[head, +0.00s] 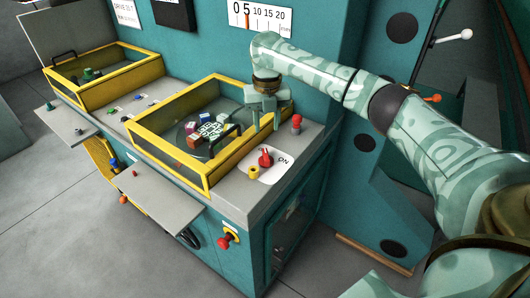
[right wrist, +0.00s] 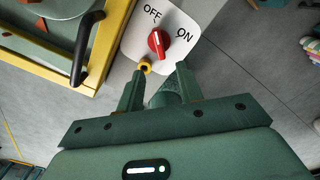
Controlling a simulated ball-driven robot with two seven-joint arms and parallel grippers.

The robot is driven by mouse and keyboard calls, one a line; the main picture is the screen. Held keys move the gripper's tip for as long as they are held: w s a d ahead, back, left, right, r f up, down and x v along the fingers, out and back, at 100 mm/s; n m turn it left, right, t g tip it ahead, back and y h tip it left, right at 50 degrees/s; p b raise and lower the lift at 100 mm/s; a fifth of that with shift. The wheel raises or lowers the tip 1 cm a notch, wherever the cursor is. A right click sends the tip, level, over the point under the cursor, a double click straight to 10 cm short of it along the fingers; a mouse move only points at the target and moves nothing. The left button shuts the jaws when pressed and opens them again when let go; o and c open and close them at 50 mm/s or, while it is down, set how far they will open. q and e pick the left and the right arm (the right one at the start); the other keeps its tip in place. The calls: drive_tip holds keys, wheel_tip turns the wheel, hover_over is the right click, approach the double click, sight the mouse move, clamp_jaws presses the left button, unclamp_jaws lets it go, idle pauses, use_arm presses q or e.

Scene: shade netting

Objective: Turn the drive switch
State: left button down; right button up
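The drive switch is a red knob (head: 265,158) on a white plate (head: 262,174) at the machine's near right corner. In the right wrist view the red knob (right wrist: 157,42) has a white line pointing roughly up toward OFF, with ON to its right on the plate (right wrist: 139,50). My right gripper (head: 266,122) hangs fingers down above and behind the knob in the head view. In the right wrist view the right gripper (right wrist: 160,75) is open, its two fingers apart with nothing held; the knob lies beyond the fingertips, untouched. My left gripper is not in view.
A red-topped button (head: 296,123) stands behind the knob. A yellow-framed bin (head: 165,160) with a dark handle and several small blocks is to the left. Another red knob (head: 224,241) sits on the front panel.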

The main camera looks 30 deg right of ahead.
sight(266, 154)
wheel_tip(266, 154, down, 10)
drive_tip(key=b, duration=0.2)
drive_tip(key=shift+w+f+b, duration=0.15)
drive_tip(key=shift+f+b, duration=0.05)
drive_tip(key=shift+b, duration=0.2)
clamp_jaws()
